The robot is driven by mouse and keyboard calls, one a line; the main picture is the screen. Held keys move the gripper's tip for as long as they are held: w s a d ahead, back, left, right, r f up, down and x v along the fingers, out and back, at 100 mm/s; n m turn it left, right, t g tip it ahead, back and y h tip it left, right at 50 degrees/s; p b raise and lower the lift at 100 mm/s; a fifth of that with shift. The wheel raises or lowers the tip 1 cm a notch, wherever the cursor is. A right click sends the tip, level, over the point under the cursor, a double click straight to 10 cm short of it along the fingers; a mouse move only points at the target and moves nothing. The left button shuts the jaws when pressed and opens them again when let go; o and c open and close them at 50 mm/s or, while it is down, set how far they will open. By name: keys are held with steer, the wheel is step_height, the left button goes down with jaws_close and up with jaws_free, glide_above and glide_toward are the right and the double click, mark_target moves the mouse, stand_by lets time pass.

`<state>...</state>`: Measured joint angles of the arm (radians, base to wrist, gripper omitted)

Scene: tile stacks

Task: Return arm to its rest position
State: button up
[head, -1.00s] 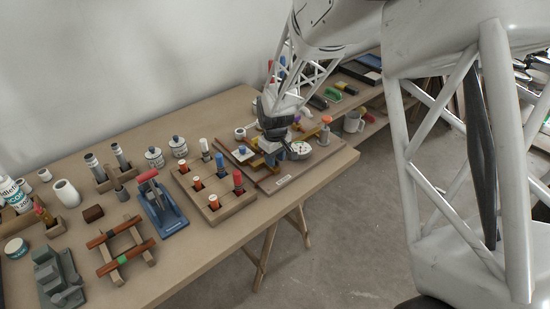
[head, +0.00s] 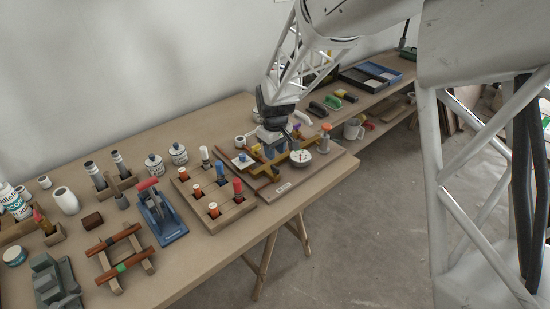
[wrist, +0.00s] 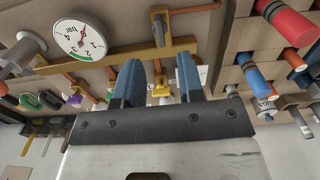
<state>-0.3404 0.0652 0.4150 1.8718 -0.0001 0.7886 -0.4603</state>
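My gripper (wrist: 160,82) shows in the wrist view with its two blue fingers apart and nothing held between them. In the head view my gripper (head: 284,136) is over the board with brass pipework (head: 289,189) at the right part of the workbench. A round white dial gauge (head: 301,157) lies just right of and below the gripper. The gauge (wrist: 79,37) is also at the upper left of the wrist view. A brass fitting (wrist: 161,87) shows beyond the gap between the fingers. Part of the pipework is hidden behind my gripper.
A wooden block with coloured plugs (head: 219,211) stands left of the board. A blue-based tool with a red handle (head: 162,214), a wooden frame (head: 122,262) and white jars fill the left. Air above the bench's left part is clear.

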steer(key=shift+r, duration=0.6)
steer(key=shift+s+d+r, duration=0.2)
steer(key=shift+d+r, duration=0.05)
steer(key=shift+r, duration=0.05)
steer(key=s+d+r+m+t, duration=0.1)
steer(key=s+d+r+m, duration=0.3)
steer(key=s+d+r, duration=0.95)
steer(key=s+d+r+m, duration=0.1)
steer(key=s+d, duration=0.4)
steer(key=s, duration=0.6)
steer(key=s+d+r+m+t, duration=0.1)
steer(key=s+d+m, duration=0.3)
steer(key=s, duration=0.7)
steer(key=shift+s+d+r+t, duration=0.25)
steer(key=shift+d+r+t, duration=0.1)
steer(key=shift+r, duration=0.15)
